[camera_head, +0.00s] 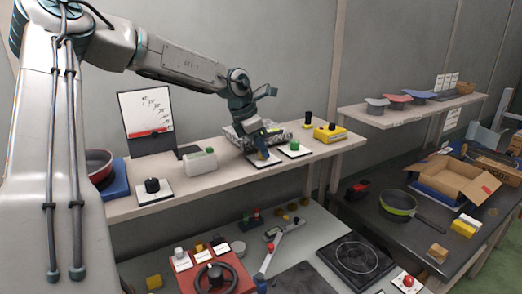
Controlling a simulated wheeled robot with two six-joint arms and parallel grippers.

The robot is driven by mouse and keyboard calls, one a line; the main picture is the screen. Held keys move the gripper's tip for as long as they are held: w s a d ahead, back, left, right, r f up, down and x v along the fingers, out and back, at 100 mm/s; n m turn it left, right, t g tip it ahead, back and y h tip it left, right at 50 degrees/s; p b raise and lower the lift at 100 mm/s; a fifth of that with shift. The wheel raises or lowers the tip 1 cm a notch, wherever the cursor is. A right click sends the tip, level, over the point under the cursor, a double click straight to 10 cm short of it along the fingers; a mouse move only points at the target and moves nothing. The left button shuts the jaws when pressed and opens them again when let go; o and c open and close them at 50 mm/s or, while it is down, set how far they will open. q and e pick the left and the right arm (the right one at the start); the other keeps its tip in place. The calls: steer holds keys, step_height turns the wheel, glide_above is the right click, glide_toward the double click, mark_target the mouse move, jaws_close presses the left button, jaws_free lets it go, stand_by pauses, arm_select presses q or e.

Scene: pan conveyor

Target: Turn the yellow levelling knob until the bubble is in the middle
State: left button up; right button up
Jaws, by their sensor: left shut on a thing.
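The yellow levelling knob (263,156) sits on a white base plate on the upper shelf, mostly hidden by my left gripper. My left gripper (261,150) reaches down onto the knob from above and is shut on it. A white block-shaped device (200,162) stands left of it on the same shelf and may be the level. The bubble is too small to make out. My right gripper is not in view.
Close right of my gripper is a green knob (294,146) on a white plate. A black knob (152,185) stands at the left, and a yellow box (330,133) at the right. A silver device stands just behind my gripper. The lower bench holds a steering-type wheel (215,277).

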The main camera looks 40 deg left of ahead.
arm_select(q)
steer(key=shift+r, duration=0.1)
steer(key=o, duration=1)
steer(key=shift+s+a+r+b, duration=0.1)
steer(key=shift+a+r+b, duration=0.05)
steer(key=shift+r+b, duration=0.3)
steer(key=b+v, duration=0.2)
steer(key=v, duration=0.8)
steer(key=shift+s+f, duration=0.1)
steer(key=shift+f, duration=0.05)
